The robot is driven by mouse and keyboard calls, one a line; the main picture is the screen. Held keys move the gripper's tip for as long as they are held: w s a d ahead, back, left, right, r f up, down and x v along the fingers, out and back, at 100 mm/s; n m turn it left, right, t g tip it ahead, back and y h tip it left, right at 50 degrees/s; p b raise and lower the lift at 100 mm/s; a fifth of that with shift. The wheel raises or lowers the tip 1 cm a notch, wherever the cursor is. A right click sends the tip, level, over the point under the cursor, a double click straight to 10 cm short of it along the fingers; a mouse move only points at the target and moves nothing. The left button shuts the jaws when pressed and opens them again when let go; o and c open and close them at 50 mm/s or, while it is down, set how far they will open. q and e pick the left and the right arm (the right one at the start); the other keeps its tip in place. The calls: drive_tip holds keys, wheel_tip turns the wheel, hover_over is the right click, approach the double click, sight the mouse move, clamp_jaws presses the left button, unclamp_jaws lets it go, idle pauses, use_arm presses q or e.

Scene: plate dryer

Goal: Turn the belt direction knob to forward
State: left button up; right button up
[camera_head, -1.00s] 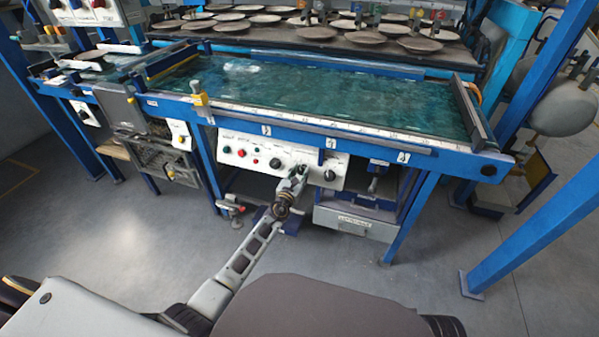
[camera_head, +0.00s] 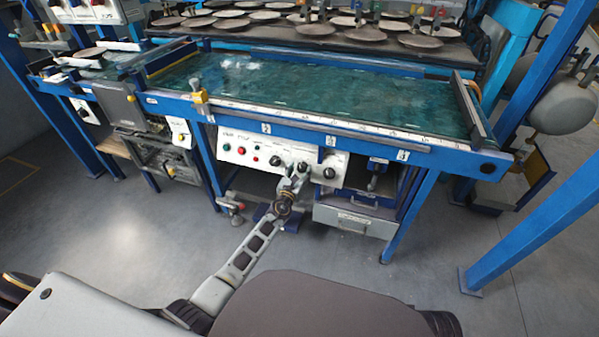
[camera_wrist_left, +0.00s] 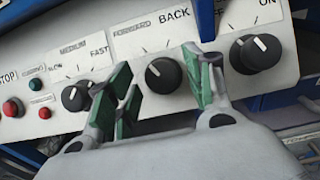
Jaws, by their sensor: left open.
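The belt direction knob (camera_wrist_left: 163,75) is black and round, under the FORWARD and BACK labels on the white control panel (camera_wrist_left: 35,128). A light mark shows on its upper left part. My left gripper (camera_wrist_left: 162,92) is open, with a green-padded finger on each side of this knob; I cannot tell whether either touches it. In the head view, my left gripper (camera_head: 297,174) is at the front of the panel (camera_head: 232,143), below the belt, and partly covers the knob area. My right gripper is not in view.
A speed knob (camera_wrist_left: 75,97) is left of the gripper and an OFF/ON knob (camera_wrist_left: 255,53) is close on its right. Red buttons (camera_wrist_left: 12,107) are farther left. The green belt (camera_head: 310,85) with its blue frame runs above the panel. A drawer (camera_head: 352,217) is at lower right.

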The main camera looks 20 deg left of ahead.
use_arm(q)
drive_tip(key=shift+s, duration=0.15)
drive_tip(key=s, duration=1.1)
drive_tip(key=shift+s+a+r, duration=0.15)
drive_tip(key=shift+s+r, duration=0.2)
drive_tip(key=shift+r, duration=0.05)
idle(0.4)
drive_tip(key=shift+s+f, duration=0.1)
idle(0.6)
